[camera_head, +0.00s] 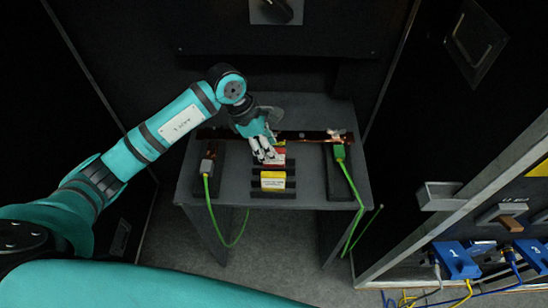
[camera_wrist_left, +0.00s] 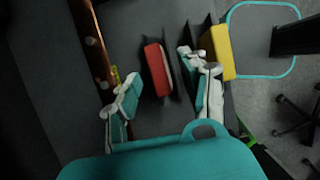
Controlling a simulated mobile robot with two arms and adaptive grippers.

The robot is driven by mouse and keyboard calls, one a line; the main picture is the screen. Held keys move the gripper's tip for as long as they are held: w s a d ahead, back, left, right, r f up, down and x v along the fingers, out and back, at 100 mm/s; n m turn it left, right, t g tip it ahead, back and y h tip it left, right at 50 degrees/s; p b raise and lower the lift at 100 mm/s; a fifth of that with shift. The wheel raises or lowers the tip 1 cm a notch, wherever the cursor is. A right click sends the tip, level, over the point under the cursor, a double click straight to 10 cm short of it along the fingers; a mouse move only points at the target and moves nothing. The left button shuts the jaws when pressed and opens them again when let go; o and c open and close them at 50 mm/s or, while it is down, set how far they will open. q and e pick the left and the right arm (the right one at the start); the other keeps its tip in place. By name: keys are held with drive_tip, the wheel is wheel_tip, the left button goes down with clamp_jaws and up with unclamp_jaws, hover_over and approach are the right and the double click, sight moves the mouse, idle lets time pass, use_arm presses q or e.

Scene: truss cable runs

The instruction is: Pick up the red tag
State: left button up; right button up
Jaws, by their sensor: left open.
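The red tag (camera_head: 279,158) stands in a dark slotted rack on the grey table, partly hidden by my left gripper in the head view. In the left wrist view the red tag (camera_wrist_left: 157,70) shows as a red block between the two spread fingers. My left gripper (camera_head: 264,152) is open over the rack, and it also shows in the left wrist view (camera_wrist_left: 160,76). I see a gap on both sides of the tag; its exact depth between the fingers is unclear. My right gripper is not in view.
A yellow tag (camera_head: 273,180) stands in front of the red one, close beside the right finger in the left wrist view (camera_wrist_left: 217,51). A copper-coloured bar (camera_head: 312,136) runs behind. Green cables (camera_head: 351,184) hang at both table sides. Blue connectors (camera_head: 457,259) are at right.

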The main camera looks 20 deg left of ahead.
use_arm(q)
drive_tip(key=shift+a+p+x, duration=0.2)
drive_tip(key=shift+p+x, duration=0.35)
drive_tip(key=shift+x, duration=1.65)
drive_tip(key=shift+c, duration=0.2)
drive_tip(key=shift+w, duration=0.1)
clamp_jaws()
